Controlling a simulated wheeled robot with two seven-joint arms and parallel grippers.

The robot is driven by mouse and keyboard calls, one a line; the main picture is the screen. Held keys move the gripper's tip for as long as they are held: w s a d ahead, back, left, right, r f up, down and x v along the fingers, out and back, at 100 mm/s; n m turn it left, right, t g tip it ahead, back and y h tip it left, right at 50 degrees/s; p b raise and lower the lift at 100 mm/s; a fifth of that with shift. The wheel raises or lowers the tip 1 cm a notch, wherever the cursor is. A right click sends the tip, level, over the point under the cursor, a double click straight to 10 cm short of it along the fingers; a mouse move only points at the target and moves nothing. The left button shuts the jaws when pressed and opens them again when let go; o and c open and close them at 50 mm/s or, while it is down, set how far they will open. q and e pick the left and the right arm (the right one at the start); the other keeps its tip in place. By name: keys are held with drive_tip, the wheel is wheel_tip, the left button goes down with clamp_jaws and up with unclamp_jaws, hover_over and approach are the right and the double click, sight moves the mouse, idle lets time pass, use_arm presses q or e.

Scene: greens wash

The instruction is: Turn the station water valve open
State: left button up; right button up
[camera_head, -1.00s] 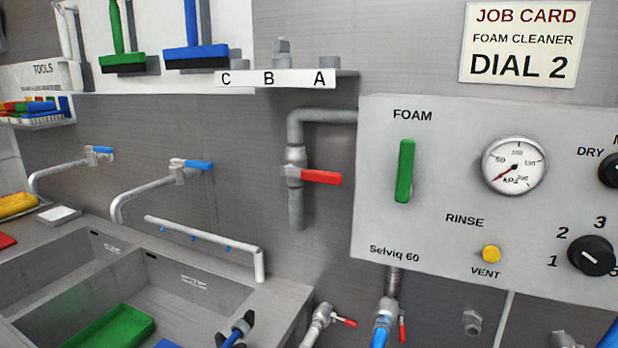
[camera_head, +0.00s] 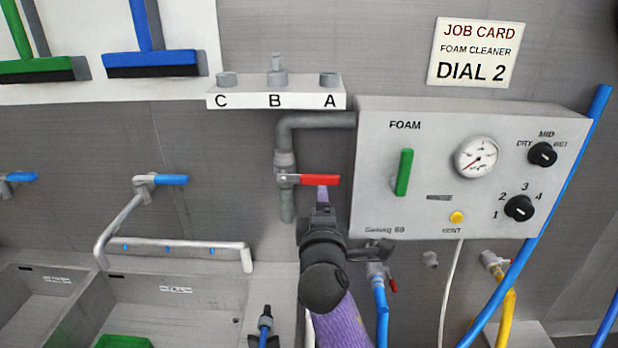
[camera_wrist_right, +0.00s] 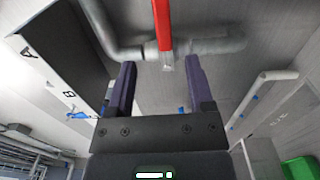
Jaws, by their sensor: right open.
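The station water valve has a red lever (camera_head: 320,180) that points right, across the grey vertical pipe (camera_head: 287,205) left of the white panel. In the right wrist view the red lever (camera_wrist_right: 162,25) stands straight ahead of my fingers. My right gripper (camera_head: 322,192) is just below and in front of the lever in the head view. In the right wrist view my right gripper (camera_wrist_right: 160,80) is open, with the lever's line between its two dark purple fingers and nothing held. Whether a finger touches the lever cannot be told. My left gripper does not show.
The white foam panel (camera_head: 385,215) with a green handle (camera_head: 404,172) is close on the right. A shelf marked C, B, A (camera_head: 235,101) juts out above the pipe. Hoses, including a blue one (camera_head: 381,315), hang below. Sinks (camera_head: 170,310) lie at left.

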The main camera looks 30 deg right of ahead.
sight(322, 182)
drive_tip(key=b+x, duration=0.1)
drive_tip(key=x, duration=0.8)
drive_tip(key=shift+w+d+f, duration=0.15)
drive_tip(key=shift+w, duration=0.05)
clamp_jaws()
idle(0.9)
